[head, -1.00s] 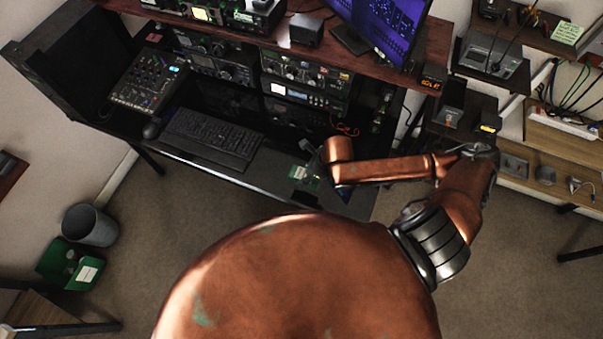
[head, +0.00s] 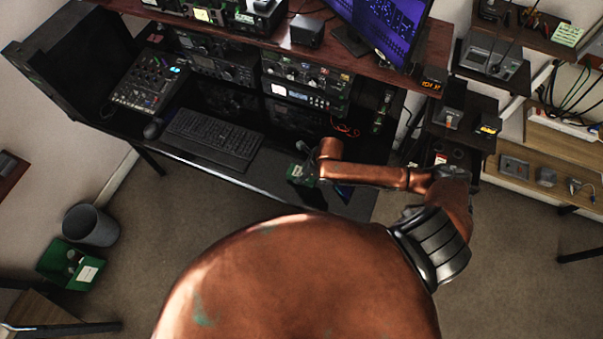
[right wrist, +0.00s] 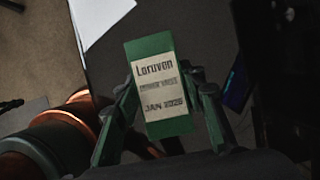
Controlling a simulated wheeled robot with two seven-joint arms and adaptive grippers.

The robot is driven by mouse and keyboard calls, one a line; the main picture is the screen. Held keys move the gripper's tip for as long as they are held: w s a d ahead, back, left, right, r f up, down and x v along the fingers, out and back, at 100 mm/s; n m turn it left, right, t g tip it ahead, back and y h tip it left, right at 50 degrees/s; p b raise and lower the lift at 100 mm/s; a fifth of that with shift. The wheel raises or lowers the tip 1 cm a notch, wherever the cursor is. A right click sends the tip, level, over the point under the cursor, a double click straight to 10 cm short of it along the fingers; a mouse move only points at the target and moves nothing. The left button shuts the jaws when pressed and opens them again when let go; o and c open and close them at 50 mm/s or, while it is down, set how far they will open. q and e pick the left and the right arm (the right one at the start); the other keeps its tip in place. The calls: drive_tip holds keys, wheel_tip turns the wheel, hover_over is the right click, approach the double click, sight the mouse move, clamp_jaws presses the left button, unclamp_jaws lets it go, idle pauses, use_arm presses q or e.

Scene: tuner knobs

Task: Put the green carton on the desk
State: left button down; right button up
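The green carton (right wrist: 160,125) with a pale printed label is between the two fingers of my right gripper (right wrist: 167,90) in the right wrist view. The fingers flank its sides and look shut on it. In the head view, the carton (head: 299,178) shows small and partly hidden near the front of the dark desk (head: 235,182), right of the keyboard. My right gripper (head: 306,164) is partly hidden there by my own arm. Whether the carton's underside touches the desk cannot be told. My left gripper is not in view.
A black keyboard (head: 212,138) and a mixer (head: 149,84) occupy the desk's left part. Radio units (head: 305,85) stand behind. A monitor (head: 380,30) is on the upper shelf. A grey bin (head: 90,225) and a green crate (head: 68,262) stand on the floor.

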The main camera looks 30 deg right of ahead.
drive_tip(key=o, duration=0.4)
drive_tip(key=v, duration=1.2)
